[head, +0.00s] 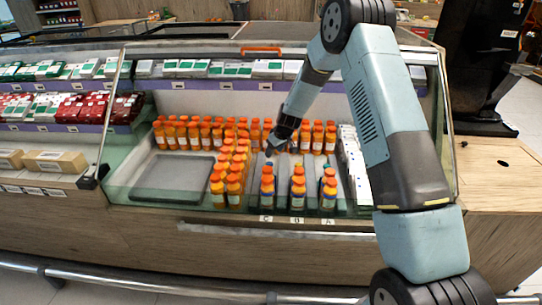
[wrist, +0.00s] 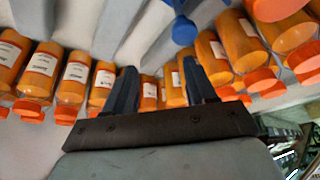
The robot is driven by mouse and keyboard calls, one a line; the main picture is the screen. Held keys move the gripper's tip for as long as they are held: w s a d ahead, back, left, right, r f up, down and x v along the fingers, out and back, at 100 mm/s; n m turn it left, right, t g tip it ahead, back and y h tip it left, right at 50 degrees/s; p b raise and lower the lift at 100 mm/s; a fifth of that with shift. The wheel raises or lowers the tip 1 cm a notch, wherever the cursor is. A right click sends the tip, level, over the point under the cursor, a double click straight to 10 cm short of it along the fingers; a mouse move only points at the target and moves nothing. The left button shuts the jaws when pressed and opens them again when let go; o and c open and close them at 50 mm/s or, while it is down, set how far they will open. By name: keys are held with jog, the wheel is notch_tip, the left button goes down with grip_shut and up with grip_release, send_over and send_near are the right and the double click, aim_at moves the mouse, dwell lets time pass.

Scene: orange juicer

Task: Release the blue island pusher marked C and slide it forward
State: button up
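A blue pusher knob (wrist: 184,28) shows at the top of the wrist view, right of centre. It also shows small in the head view (head: 268,165), behind the orange bottles (head: 267,187) of the lane with the C label (head: 266,218). My gripper (wrist: 158,75) is open, with its two dark fingers apart and nothing held between them. The knob is beyond the fingertips and apart from them. In the head view my gripper (head: 272,149) hangs inside the case just above the back of this lane. The lower part of the pusher is hidden.
Juice bottles crowd the back row (head: 190,134) and the column left of lane C (head: 235,180). Lanes B (head: 298,190) and A (head: 328,195) lie to the right. An empty grey tray (head: 175,190) is at left. A glass front and upper shelf bound the case.

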jog(key=v, duration=0.9)
jog(key=shift+r, duration=0.35)
jog(key=shift+s+r, duration=0.1)
jog(key=shift+s, duration=0.05)
jog(key=s+d+r+m, duration=0.1)
jog(key=s+d+r, duration=0.2)
jog(key=s+r, duration=0.4)
jog(key=s+d+r+m+t+h, duration=0.1)
jog(key=s+d+r, duration=0.35)
jog(key=r, duration=0.45)
jog(key=s+d+r+m, duration=0.1)
jog(key=s+d+r, duration=0.2)
jog(key=s+r, duration=0.45)
jog(key=s+d+r+m+h, duration=0.1)
jog(key=s+d+r+m, duration=0.1)
jog(key=s, duration=1.1)
jog(key=s+d+r+m+t+h, duration=0.1)
jog(key=s+d+r+m, duration=0.2)
jog(key=s, duration=1)
jog(key=d+r, duration=0.2)
jog(key=d, duration=0.1)
jog(key=shift+d+r, duration=0.2)
jog(key=shift+d, duration=0.1)
jog(key=shift+c, duration=0.5)
